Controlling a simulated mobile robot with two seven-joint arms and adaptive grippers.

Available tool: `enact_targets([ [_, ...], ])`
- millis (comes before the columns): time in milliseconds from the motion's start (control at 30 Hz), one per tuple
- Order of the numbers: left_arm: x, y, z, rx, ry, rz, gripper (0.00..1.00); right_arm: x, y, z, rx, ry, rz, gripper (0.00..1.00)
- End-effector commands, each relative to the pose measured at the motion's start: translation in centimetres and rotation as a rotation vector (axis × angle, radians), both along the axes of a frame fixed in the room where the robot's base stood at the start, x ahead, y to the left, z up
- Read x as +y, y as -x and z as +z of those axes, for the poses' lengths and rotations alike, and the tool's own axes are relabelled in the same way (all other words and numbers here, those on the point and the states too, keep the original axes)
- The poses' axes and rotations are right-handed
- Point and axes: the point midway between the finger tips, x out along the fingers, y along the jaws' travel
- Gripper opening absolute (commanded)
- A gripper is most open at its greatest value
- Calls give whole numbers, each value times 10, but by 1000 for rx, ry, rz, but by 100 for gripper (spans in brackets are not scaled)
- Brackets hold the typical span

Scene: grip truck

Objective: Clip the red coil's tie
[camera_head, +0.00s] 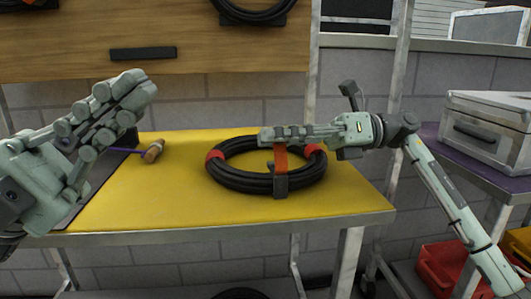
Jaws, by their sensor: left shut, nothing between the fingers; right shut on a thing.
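A black cable coil (222,178) with red bands lies flat on the yellow tabletop. An orange-red tie (281,158) crosses the front of the coil, with a dark clip-like piece (280,186) at its lower end. My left gripper (140,90) is shut and empty, raised over the left end of the table, well apart from the coil.
A wooden-handled tool (153,150) lies on the yellow table (150,210) near my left gripper. A grey case (490,130) stands on a purple surface at right. Red (445,268) and yellow (519,243) bins sit below. The table's front left is clear.

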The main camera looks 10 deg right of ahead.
Motion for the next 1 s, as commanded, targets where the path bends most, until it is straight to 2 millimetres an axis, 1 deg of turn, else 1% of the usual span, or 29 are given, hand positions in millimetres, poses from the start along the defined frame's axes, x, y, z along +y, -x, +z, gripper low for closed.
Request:
enact_targets([
  [33, -4, -12, -3, -212, -64, 106, 0, 0, 1, 2, -2, -3, 1, 0],
  [67, -8, -24, -11, -312, -106, 166, 0, 0, 1, 2, -2, -3, 1, 0],
  [100, -14, -43, -24, -424, -161, 237, 0, 0, 1, 2, -2, -4, 1, 0],
  [200, -27, -91, -62, -649, -297, 368, 0, 0, 1, 2, -2, -4, 0, 0],
  [300, -34, -126, -92, -815, -407, 435, 0, 0, 0, 2, -2, -4, 0, 0],
  [400, -37, -147, -112, -919, -479, 465, 0, 0, 0, 2, -2, -5, 0, 0],
  [500, -41, -156, -121, -966, -511, 473, 0, 0, 0, 2, -2, -4, -1, 0],
  [567, -46, -158, -122, -977, -517, 475, 0, 0, 0, 2, -2, -4, -1, 0],
  [667, -60, -158, -121, -977, -515, 475, 0, 0, 0, 2, -2, -4, -1, 0],
  [900, -105, -161, -119, -974, -514, 475, 0, 0, 0, 2, -2, -4, -1, 0],
  [1000, -119, -162, -118, -973, -513, 475, 0, 0, 0, 2, -2, -4, -2, 0],
])
